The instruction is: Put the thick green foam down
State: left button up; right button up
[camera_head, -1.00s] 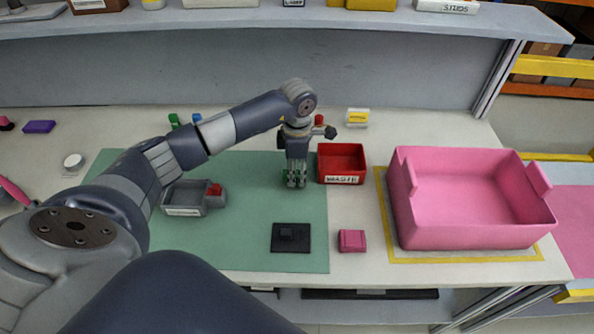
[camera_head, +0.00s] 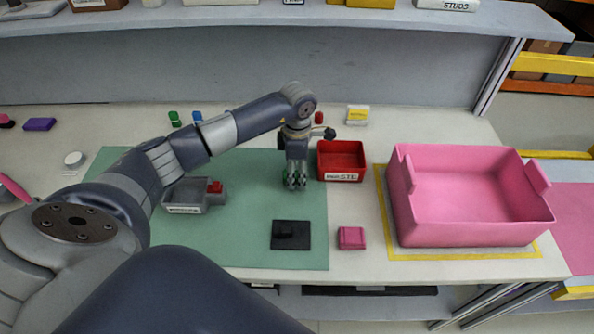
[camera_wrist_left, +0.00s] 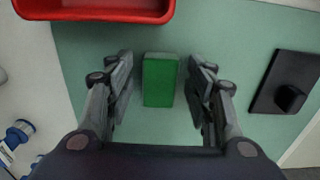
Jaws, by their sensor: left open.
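The thick green foam (camera_wrist_left: 160,80) is a green block lying on the green mat (camera_head: 260,220). In the left wrist view it sits between the two fingers of my left gripper (camera_wrist_left: 160,88), with a gap on each side. My left gripper (camera_head: 295,182) points down over the mat, just left of the red waste bin, and is open. In the head view the foam is mostly hidden behind the fingers. My right gripper is not in view.
The red waste bin (camera_head: 342,176) stands close to the right of my left gripper. A black plate with a knob (camera_head: 291,235), a pink block (camera_head: 351,238), a grey tray (camera_head: 185,209) and a large pink crate (camera_head: 470,230) are nearby.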

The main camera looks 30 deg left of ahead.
aim_at(297, 174)
pick_arm(q)
notch_tip(297, 174, up, 12)
jog(key=b, duration=0.3)
dwell(0.4)
